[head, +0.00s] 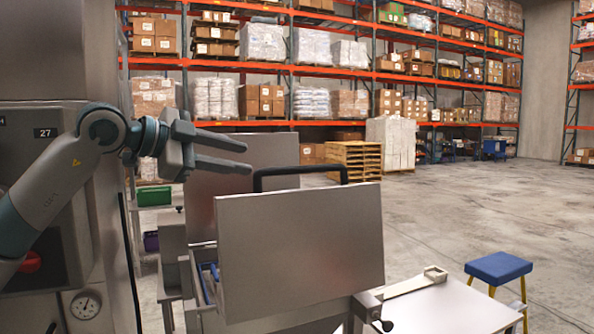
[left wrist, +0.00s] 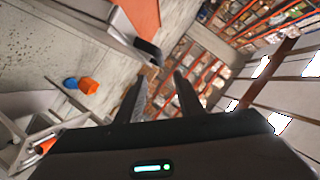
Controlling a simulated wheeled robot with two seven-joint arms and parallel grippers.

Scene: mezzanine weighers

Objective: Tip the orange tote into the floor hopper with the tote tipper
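In the head view, a grey metal machine with an upright front panel (head: 300,250) and a black bar handle (head: 300,176) stands in front of me; it looks like the tote tipper. No orange tote shows in the head view. In the left wrist view, an orange surface (left wrist: 138,14) lies beside a grey panel and black handle (left wrist: 148,48); I cannot tell whether it is the tote. My left gripper (head: 247,157) is open and empty, behind and left of the handle, with a gap between its fingers. It also shows in the left wrist view (left wrist: 160,77). I cannot identify the floor hopper.
A grey cabinet (head: 60,85) with a gauge stands close at left. A pale table (head: 440,309) and a blue stool (head: 498,267) are at right. Pallet racks (head: 340,69) and stacked wooden pallets (head: 354,161) stand behind. The concrete floor (head: 450,215) at right is mostly clear.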

